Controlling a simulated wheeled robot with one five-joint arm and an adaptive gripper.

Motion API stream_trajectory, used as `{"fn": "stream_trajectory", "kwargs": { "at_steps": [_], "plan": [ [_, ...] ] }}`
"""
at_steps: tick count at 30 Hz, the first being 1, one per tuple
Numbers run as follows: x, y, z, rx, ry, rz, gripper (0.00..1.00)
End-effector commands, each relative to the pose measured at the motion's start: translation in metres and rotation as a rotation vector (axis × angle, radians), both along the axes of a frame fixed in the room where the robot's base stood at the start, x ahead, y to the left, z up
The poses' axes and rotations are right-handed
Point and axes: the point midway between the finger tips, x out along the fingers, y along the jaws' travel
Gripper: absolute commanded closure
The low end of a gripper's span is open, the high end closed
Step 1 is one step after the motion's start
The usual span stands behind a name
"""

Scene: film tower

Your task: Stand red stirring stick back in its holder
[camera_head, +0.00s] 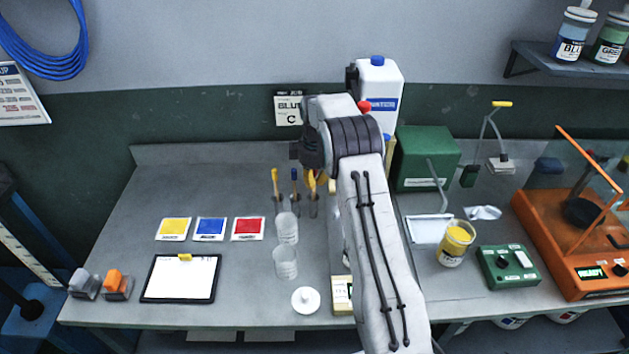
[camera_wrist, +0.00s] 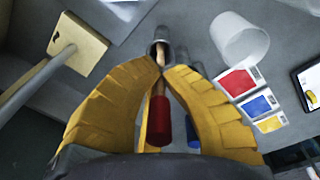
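In the wrist view, my gripper (camera_wrist: 160,75) has its yellow fingers closed around the wooden shaft of the red stirring stick (camera_wrist: 157,122). The red handle is nearest the camera. The shaft's far end meets a grey holder tube (camera_wrist: 158,46); I cannot tell how deep it sits. In the head view, my gripper (camera_head: 314,182) points down over the right side of the holder (camera_head: 279,207), and the red stick is hidden. The yellow stick (camera_head: 275,182) and the blue stick (camera_head: 294,182) stand in the holder to the left. The blue handle (camera_wrist: 193,133) also shows in the wrist view.
Two clear cups (camera_head: 286,262) stand just in front of the holder, with a white lid (camera_head: 305,300) nearer the front edge. Yellow, blue and red cards (camera_head: 248,229) and a clipboard (camera_head: 181,279) lie left. A green box (camera_head: 427,158) and a yellow jar (camera_head: 455,245) stand right.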

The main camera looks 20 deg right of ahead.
Motion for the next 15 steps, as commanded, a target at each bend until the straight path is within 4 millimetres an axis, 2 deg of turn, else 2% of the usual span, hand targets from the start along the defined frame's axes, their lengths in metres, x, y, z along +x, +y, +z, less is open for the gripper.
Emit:
{"fn": "stream_trajectory", "kwargs": {
  "at_steps": [2, 3, 11, 15],
  "plan": [
    [0.0000, 0.0000, 0.0000, 0.000, 0.000, 0.000, 1.00],
    [0.0000, 0.0000, 0.0000, 0.000, 0.000, 0.000, 0.90],
    [0.0001, 0.0001, 0.0001, 0.000, 0.000, 0.000, 0.67],
    [0.0000, -0.0001, 0.0002, 0.000, 0.000, 0.000, 0.66]
  ]
}}
